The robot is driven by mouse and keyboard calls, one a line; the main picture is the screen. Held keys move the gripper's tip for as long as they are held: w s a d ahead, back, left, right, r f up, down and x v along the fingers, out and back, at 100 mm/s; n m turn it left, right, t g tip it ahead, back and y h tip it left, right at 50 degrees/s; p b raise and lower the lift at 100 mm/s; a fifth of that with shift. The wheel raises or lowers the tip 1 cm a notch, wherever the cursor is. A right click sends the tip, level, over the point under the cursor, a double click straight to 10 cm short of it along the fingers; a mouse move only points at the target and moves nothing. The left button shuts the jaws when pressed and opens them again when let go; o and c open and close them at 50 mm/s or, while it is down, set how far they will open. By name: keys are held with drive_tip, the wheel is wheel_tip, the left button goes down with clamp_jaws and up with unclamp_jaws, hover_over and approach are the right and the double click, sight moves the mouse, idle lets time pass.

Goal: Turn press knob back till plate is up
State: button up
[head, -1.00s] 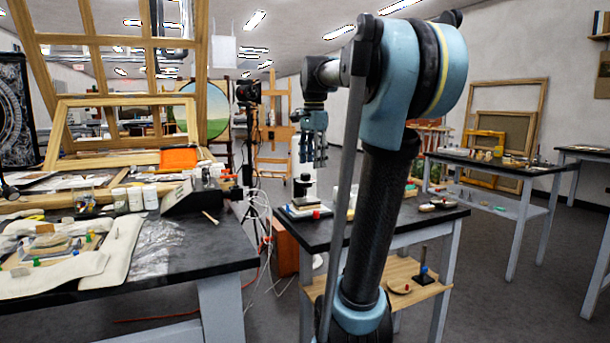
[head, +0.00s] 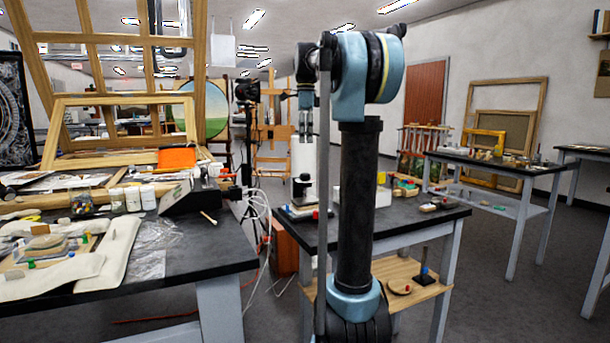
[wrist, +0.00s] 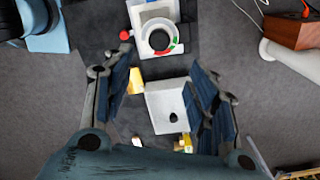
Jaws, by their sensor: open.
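The press (head: 302,208) stands on the small black-topped table, with a dark upright part on a pale, low base and a red ball beside it. In the wrist view the press (wrist: 148,12) is at the top centre, seen from above. Its round knob (wrist: 160,37) has a dark centre and a pale ring with red and green marks. Whether the plate is up or down cannot be told. My gripper (head: 306,137) hangs above the press, apart from it. In the wrist view my gripper (wrist: 165,88) is open and empty, its fingers spread below the knob in the picture.
A white box (wrist: 168,105) with a dark spot lies between the fingers in the wrist view, beyond them on the table. Small yellow pieces sit beside it. A big cluttered workbench (head: 180,250) stands at left. A camera on a tripod (head: 247,90) stands behind.

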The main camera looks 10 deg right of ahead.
sight(305, 177)
wheel_tip(305, 177, down, 14)
drive_tip(key=shift+r, duration=0.25)
idle(0.3)
drive_tip(key=c, duration=1.1)
